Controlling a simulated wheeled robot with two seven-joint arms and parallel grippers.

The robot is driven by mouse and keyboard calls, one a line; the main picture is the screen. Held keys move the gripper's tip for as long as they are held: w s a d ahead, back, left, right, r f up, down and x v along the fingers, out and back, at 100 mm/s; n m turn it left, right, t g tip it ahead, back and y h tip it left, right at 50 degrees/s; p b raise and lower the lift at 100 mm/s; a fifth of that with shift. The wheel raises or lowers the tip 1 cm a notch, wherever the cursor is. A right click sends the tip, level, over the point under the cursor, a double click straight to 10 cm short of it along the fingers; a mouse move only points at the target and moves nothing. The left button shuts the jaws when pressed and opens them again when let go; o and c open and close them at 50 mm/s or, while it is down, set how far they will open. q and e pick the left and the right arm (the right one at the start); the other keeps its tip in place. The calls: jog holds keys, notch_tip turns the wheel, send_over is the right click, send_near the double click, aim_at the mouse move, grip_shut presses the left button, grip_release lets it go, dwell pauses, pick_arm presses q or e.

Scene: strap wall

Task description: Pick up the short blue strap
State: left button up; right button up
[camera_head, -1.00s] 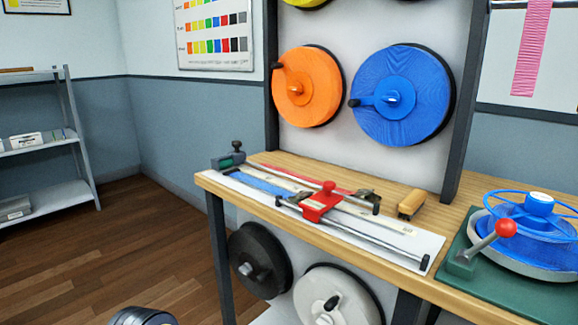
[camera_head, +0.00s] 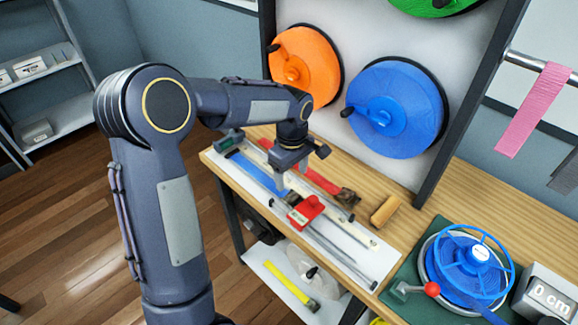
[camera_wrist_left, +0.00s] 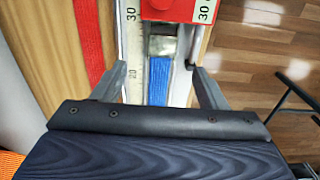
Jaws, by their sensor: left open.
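The blue strap (camera_head: 252,172) lies flat along the measuring board (camera_head: 375,258) on the bench, partly hidden under my arm in the head view. In the left wrist view the blue strap (camera_wrist_left: 158,80) runs beside a ruler marked 20 and 30, with a metal end near a red slider (camera_wrist_left: 180,8). My left gripper (camera_head: 292,178) is above the strap in the head view. In the left wrist view the left gripper (camera_wrist_left: 162,82) is open, its fingers on either side of the strap, with nothing held. My right gripper is not in view.
A red strap (camera_head: 315,178) lies beside the board. The red slider (camera_head: 306,210) sits on its rails. A wooden-handled tool (camera_head: 385,210) and a blue winder (camera_head: 465,265) stand to the right. A yellow strap (camera_head: 290,285) lies on the lower shelf.

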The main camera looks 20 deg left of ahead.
aim_at(289, 193)
pick_arm(q)
jog(key=f, duration=0.2)
jog(key=f+p, duration=0.1)
jog(key=f, duration=0.4)
jog(key=shift+a+f, duration=0.3)
jog(key=shift+a, duration=0.1)
jog(key=shift+c, duration=0.3)
jog(key=c, duration=1.1)
jog(key=shift+r, duration=0.1)
